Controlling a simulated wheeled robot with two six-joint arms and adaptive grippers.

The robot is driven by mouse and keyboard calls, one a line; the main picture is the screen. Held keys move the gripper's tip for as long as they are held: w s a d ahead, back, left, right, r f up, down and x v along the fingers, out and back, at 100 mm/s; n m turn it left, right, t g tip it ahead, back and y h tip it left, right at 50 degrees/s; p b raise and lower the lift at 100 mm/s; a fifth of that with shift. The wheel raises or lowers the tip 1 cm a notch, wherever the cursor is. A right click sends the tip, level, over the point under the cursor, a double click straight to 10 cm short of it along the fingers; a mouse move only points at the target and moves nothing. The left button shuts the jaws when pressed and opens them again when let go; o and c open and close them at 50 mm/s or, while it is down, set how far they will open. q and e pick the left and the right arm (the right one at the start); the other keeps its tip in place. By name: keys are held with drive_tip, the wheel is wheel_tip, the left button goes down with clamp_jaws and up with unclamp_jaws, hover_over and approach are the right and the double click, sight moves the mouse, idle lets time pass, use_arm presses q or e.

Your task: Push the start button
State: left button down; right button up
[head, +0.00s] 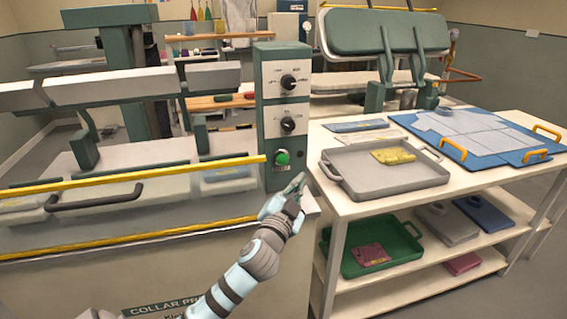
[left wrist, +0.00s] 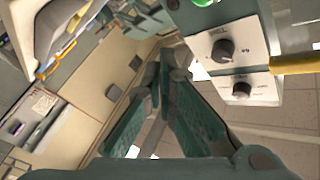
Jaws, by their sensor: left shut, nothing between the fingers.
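The green start button (head: 282,158) sits low on the front of a grey-green control box (head: 283,110), below two black dials, in the head view. In the left wrist view part of a green button (left wrist: 202,3) shows at the top edge, with the two dials (left wrist: 222,50) below it. My left gripper (head: 299,182) is shut and empty, just below and slightly right of the button, apart from it. Its fingers (left wrist: 165,62) also show in the left wrist view. My right gripper is not in view.
Yellow bars (head: 130,172) and a black handle (head: 95,197) run along the press to the left. A table with a grey tray (head: 385,180) and a blue board (head: 480,135) stands to the right. A green bin (head: 372,246) sits on its lower shelf.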

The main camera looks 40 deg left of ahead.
sight(282, 159)
use_arm(q)
drive_tip(key=w+a+b, duration=0.2)
drive_tip(key=w+a, duration=0.3)
drive_tip(key=a, duration=0.2)
drive_tip(key=shift+a, duration=0.15)
drive_tip(key=shift+w+a, duration=0.1)
drive_tip(key=shift+w, duration=0.05)
idle(1.4)
drive_tip(key=shift+r, duration=0.15)
